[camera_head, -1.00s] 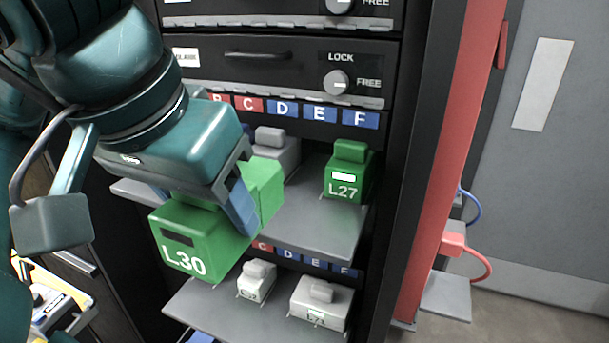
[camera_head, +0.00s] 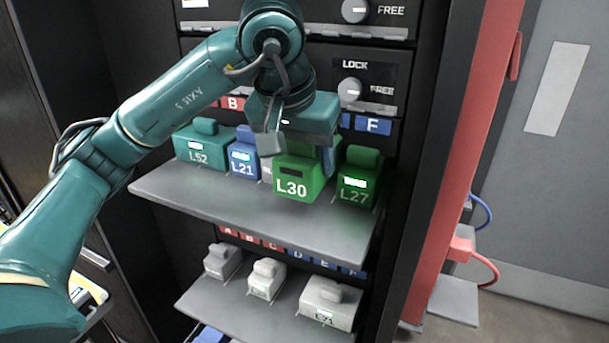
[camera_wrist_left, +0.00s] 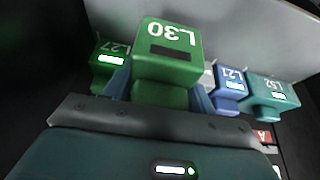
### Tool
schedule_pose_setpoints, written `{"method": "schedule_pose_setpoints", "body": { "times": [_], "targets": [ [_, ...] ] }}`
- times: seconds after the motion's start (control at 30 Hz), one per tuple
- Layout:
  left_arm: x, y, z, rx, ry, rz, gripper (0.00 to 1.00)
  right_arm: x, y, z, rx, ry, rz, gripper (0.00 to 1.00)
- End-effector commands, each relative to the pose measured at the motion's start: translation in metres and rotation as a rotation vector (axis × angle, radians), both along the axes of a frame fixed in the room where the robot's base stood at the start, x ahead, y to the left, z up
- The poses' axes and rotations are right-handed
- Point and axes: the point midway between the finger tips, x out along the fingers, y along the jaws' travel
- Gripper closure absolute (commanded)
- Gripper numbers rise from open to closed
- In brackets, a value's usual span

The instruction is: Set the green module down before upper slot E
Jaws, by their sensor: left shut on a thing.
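The green module L30 (camera_head: 303,187) is at the upper shelf (camera_head: 250,207), between the blue module L21 (camera_head: 243,160) and the darker green module L27 (camera_head: 358,180). My left gripper (camera_head: 299,152) is shut on L30 from above and behind. In the left wrist view, L30 (camera_wrist_left: 168,70) is upright between the two blue fingers of my gripper (camera_wrist_left: 160,92). I cannot tell whether its underside touches the shelf. The upper slot F label (camera_head: 373,126) shows, while my gripper hides most of the E label (camera_head: 345,120). My right gripper is not in view.
A teal module L52 (camera_head: 203,147) stands at the shelf's left. A grey module (camera_head: 266,170) is mostly hidden behind L30. The lower shelf (camera_head: 240,305) holds grey modules, including L71 (camera_head: 328,303). A red post (camera_head: 450,170) rises at the right. The upper shelf's front strip is bare.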

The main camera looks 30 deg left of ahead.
Motion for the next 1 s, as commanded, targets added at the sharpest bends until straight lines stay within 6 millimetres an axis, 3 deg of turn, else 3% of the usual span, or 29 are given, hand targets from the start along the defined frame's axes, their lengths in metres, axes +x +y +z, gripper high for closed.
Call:
{"method": "schedule_pose_setpoints", "body": {
  "times": [0.27,0.73,0.77,1.0],
  "targets": [
    [-0.001,0.0,-0.034,-0.001,0.001,0.001,0.77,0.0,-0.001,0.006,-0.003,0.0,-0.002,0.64],
    [0.003,0.0,-0.045,-0.002,-0.002,0.0,0.77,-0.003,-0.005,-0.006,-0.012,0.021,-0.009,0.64],
    [0.003,0.0,-0.045,-0.001,-0.001,0.0,0.43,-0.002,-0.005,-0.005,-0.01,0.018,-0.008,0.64],
    [0.003,0.0,-0.044,-0.001,0.0,0.001,0.23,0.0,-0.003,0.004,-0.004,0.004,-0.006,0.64]
  ]
}}
